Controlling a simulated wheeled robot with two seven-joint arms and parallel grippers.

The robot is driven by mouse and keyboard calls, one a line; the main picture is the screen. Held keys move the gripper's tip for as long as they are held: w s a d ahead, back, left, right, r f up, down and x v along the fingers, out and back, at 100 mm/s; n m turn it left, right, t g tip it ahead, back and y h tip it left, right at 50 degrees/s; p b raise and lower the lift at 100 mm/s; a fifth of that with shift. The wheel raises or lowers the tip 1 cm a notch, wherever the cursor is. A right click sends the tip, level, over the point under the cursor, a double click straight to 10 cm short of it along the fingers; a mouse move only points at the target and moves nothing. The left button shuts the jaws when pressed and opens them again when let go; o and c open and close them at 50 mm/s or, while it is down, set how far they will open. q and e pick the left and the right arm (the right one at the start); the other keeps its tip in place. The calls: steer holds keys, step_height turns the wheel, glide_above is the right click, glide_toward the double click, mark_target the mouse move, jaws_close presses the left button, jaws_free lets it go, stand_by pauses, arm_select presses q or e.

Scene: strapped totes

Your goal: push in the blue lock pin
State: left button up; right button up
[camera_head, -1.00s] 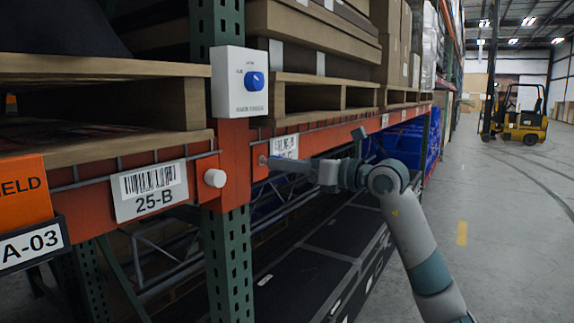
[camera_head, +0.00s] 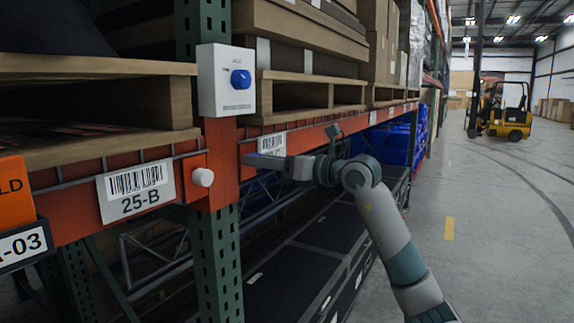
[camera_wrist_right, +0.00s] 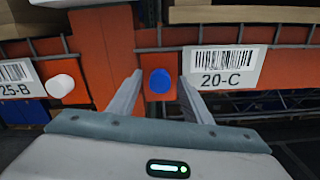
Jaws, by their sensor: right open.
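The blue lock pin (camera_wrist_right: 159,80) shows as a round blue knob on the orange rack beam in the right wrist view, just left of the 20-C label (camera_wrist_right: 222,68). My right gripper (camera_wrist_right: 156,92) is open, its two fingers apart on either side of the pin in that view. I cannot tell whether they touch it. In the head view my right gripper (camera_head: 262,161) is at the beam just right of the green upright, and the pin is hidden there. My left gripper is not in view.
A white knob (camera_head: 202,177) sits left of the upright, near the 25-B label (camera_head: 138,192). A white box with a blue dial (camera_head: 226,80) is mounted above. Pallets with cartons (camera_head: 300,40) rest on the beams. The aisle floor (camera_head: 480,230) at right is clear, with a forklift (camera_head: 500,110) far back.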

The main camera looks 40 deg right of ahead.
arm_select(q)
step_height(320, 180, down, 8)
steer(key=b, duration=0.8)
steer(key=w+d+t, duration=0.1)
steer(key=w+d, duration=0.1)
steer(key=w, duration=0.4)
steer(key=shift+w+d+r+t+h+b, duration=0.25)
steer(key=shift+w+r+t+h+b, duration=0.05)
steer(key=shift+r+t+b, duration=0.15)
arm_select(e)
steer(key=v, duration=1.7)
steer(key=shift+d+f, duration=0.1)
steer(key=shift+f, duration=0.05)
